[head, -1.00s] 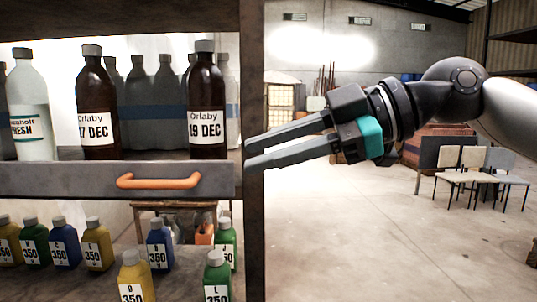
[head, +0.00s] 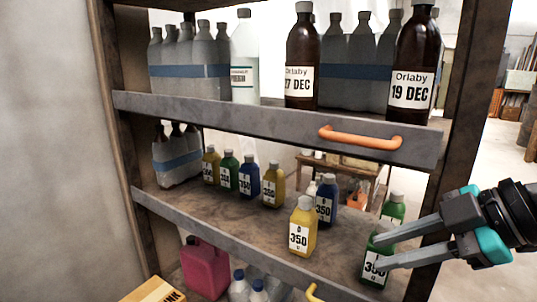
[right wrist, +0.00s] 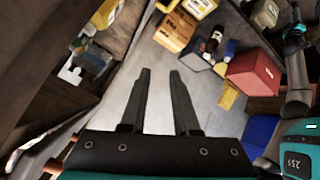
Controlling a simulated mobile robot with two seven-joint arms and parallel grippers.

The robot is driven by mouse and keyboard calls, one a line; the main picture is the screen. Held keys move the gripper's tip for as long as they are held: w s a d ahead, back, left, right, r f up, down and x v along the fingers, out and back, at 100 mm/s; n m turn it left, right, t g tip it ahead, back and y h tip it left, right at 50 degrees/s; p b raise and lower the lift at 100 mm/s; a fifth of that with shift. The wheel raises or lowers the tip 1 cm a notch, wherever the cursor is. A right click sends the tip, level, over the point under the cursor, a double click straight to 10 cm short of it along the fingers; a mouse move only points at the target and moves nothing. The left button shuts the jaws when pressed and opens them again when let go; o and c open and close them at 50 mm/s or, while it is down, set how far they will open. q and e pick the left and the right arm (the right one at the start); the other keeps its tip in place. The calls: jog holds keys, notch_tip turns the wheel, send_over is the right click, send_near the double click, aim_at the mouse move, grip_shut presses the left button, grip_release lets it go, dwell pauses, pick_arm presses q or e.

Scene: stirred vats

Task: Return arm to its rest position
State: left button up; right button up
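My right gripper (head: 378,248) comes in from the right in the head view. Its two grey fingers are apart and empty. In the picture they overlap a green 350 bottle (head: 374,272) at the right end of the lower shelf; I cannot tell whether they touch it. My left gripper is not in the head view. A dark and teal part at the right edge of the wrist view may be mine.
The upper shelf (head: 225,118) has an orange handle (head: 360,137) and holds brown Orlaby bottles (head: 413,62). The lower shelf (head: 240,252) holds yellow, blue and green bottles. A magenta can (head: 204,268) stands below. Boxes (right wrist: 175,30) and a red container (right wrist: 252,73) stand on the floor.

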jog(key=s+a+f+m+h, duration=0.1)
jog(key=a+f+m, duration=0.15)
jog(key=f, duration=0.75)
jog(key=s+a+f+m+h, duration=0.15)
jog(key=a+f, duration=0.25)
jog(key=f, duration=0.6)
jog(key=s+d+f+m+g+h, duration=0.1)
jog(key=s+d+f+m+h, duration=0.2)
jog(key=s+f+m, duration=0.35)
jog(key=s+d+f+m+g+h, duration=0.1)
jog(key=s+d+f+m+h, duration=0.15)
jog(key=s+f+m, duration=0.35)
notch_tip(320, 180, down, 31)
jog(key=s+n+g+b, duration=0.1)
jog(key=s+n+b, duration=0.15)
jog(key=b, duration=0.55)
jog(key=s+d+f+g+b, duration=0.1)
jog(key=s+d+f+b, duration=0.2)
jog(key=s+f+b, duration=0.4)
jog(key=s+f, duration=0.8)
jog(key=f, duration=0.4)
jog(key=shift+m+g, duration=0.3)
jog(key=shift+m, duration=0.1)
